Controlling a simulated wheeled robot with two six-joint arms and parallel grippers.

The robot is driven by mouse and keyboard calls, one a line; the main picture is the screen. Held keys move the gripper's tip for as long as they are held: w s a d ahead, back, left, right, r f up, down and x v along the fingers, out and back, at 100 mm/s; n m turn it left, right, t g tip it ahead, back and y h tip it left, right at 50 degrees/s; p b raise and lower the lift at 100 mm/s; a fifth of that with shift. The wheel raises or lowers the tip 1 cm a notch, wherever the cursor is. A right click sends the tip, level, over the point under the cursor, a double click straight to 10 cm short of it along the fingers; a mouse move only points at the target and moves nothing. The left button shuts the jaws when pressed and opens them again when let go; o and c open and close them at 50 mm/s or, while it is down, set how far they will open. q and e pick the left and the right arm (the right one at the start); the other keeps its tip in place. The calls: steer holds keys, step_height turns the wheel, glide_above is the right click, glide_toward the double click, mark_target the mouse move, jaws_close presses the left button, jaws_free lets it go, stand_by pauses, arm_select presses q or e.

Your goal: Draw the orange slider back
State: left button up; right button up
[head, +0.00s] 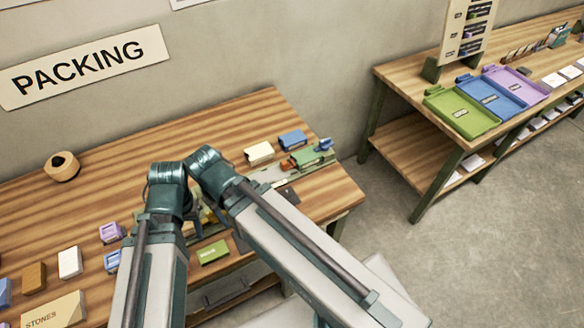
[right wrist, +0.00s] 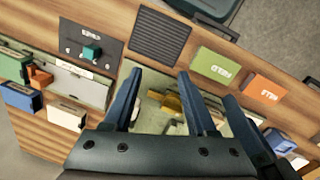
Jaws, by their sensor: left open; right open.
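A small orange slider (right wrist: 40,76) sits on a long grey-green rail unit (right wrist: 80,86) in the right wrist view. In the head view the orange piece (head: 287,164) shows on the unit at the table's right end, beside a green block. My right gripper (right wrist: 159,73) is open and empty, its fingers pointing at the table to one side of the slider. A yellow piece (right wrist: 165,100) shows between its fingers, apparently on the table unit below. My left gripper (head: 195,220) is open, low over the table's middle and mostly hidden by my arm links.
Near the rail stand a white box (head: 259,153) and a blue box (head: 292,139). A dark panel with a teal knob (right wrist: 91,50) and a ribbed dark pad (right wrist: 160,35) lie alongside. A green box (right wrist: 215,66) and an orange box (right wrist: 265,87) are farther right.

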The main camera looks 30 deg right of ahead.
stand_by(0.5)
step_height(320, 180, up, 9)
steer(key=m+y+p, duration=0.1)
steer(key=m+p, duration=0.8)
steer(key=m, duration=1.2)
glide_above(284, 162)
arm_select(q)
step_height(284, 162, up, 9)
arm_select(e)
steer(key=shift+f, duration=0.15)
arm_select(q)
steer(key=shift+f, duration=0.2)
arm_select(e)
steer(key=shift+f, duration=0.1)
arm_select(q)
step_height(284, 162, down, 14)
steer(key=b, duration=1.4)
steer(key=shift+r, duration=0.2)
arm_select(e)
step_height(284, 162, down, 14)
steer(key=shift+r, duration=0.15)
steer(key=shift+r, duration=0.1)
jaws_close()
